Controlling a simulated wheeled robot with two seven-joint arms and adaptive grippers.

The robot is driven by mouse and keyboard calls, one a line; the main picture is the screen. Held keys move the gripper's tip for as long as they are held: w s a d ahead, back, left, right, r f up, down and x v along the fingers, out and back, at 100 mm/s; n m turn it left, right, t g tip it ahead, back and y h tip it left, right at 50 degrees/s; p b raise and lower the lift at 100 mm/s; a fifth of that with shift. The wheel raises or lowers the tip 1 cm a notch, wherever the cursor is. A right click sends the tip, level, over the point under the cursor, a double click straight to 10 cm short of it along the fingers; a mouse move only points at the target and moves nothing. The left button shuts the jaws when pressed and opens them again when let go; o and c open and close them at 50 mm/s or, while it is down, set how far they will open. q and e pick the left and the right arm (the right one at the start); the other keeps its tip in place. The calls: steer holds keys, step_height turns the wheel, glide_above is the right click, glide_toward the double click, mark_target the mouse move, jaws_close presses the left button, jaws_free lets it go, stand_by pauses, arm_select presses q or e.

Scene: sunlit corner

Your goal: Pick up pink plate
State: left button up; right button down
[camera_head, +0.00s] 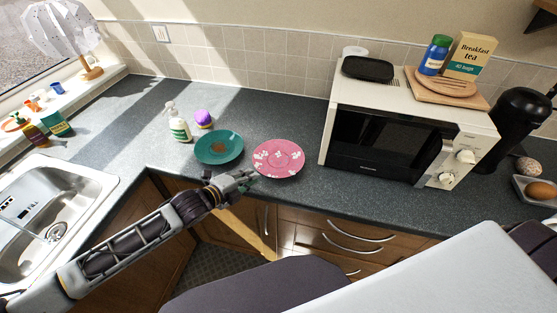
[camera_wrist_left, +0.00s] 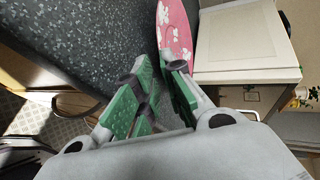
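The pink plate (camera_head: 279,158) with white flower shapes lies on the dark worktop, left of the microwave. It also shows partly in the left wrist view (camera_wrist_left: 174,30), beyond the fingertips. My left gripper (camera_head: 252,179) is at the plate's near left edge. In the left wrist view its green-padded fingers (camera_wrist_left: 158,72) are apart with a gap between them. One finger overlaps the plate's edge in that view; I cannot tell whether it touches. My right gripper is not in view.
A teal plate (camera_head: 219,147) lies just left of the pink plate. A spray bottle (camera_head: 179,125) and purple-topped item (camera_head: 203,118) stand behind it. The microwave (camera_head: 395,135) blocks the right. The sink (camera_head: 45,215) is at left. Open worktop lies behind the plates.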

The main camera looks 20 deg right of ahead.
mark_target(260, 171)
arm_select(q)
steer(key=shift+d, duration=0.2)
stand_by(0.3)
steer(key=shift+p+x, duration=0.4)
steer(key=shift+x, duration=2.15)
steer(key=shift+c, duration=0.4)
jaws_close()
steer(key=shift+w+r, duration=0.1)
step_height(260, 171, up, 10)
steer(key=shift+b, duration=0.3)
steer(key=shift+a, duration=0.2)
